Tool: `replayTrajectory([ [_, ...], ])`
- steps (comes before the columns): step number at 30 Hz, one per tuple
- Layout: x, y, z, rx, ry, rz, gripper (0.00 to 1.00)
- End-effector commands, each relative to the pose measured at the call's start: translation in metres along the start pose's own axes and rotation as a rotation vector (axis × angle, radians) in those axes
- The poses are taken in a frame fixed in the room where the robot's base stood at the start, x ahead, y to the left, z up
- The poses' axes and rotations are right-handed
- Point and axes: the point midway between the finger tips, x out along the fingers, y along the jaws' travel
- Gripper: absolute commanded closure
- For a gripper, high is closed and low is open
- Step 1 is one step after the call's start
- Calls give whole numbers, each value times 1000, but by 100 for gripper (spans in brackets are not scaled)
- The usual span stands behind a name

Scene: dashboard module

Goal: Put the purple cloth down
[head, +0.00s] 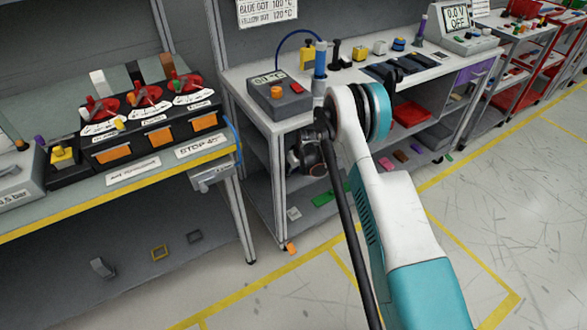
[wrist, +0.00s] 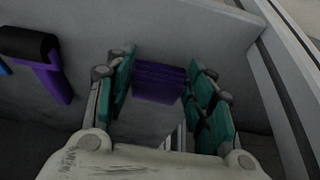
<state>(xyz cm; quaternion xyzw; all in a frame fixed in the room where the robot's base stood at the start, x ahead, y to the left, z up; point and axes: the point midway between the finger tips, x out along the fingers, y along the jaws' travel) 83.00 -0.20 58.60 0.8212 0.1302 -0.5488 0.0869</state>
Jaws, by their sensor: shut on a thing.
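In the wrist view the purple cloth (wrist: 158,83) is a folded, ridged bundle between the teal fingers of my gripper (wrist: 162,88). The gripper is shut on it, with a finger on either side. A pale grey surface lies beyond the cloth; I cannot tell whether the cloth touches it. In the head view my arm reaches to the left end of the middle workbench (head: 345,88), its dark end low beside the bench front. The fingers and the held cloth are hidden there.
A grey box with a display (head: 280,97) stands on the bench corner above my arm's end. A red tray (head: 411,113) is on the shelf below. The left bench (head: 120,180) holds red-handled valves. A purple and black thing (wrist: 50,75) is at the wrist view's left.

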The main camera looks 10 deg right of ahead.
Motion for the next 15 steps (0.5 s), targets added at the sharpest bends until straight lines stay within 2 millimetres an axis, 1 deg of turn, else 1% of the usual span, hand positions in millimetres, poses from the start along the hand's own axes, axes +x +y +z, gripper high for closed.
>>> replayTrajectory([
  [10,8,0,4,0,-2,0,81],
  [11,8,0,4,0,-2,0,46],
  [12,8,0,5,0,-3,0,37],
  [13,8,0,5,0,-3,0,31],
  [15,8,0,5,0,-4,0,31],
])
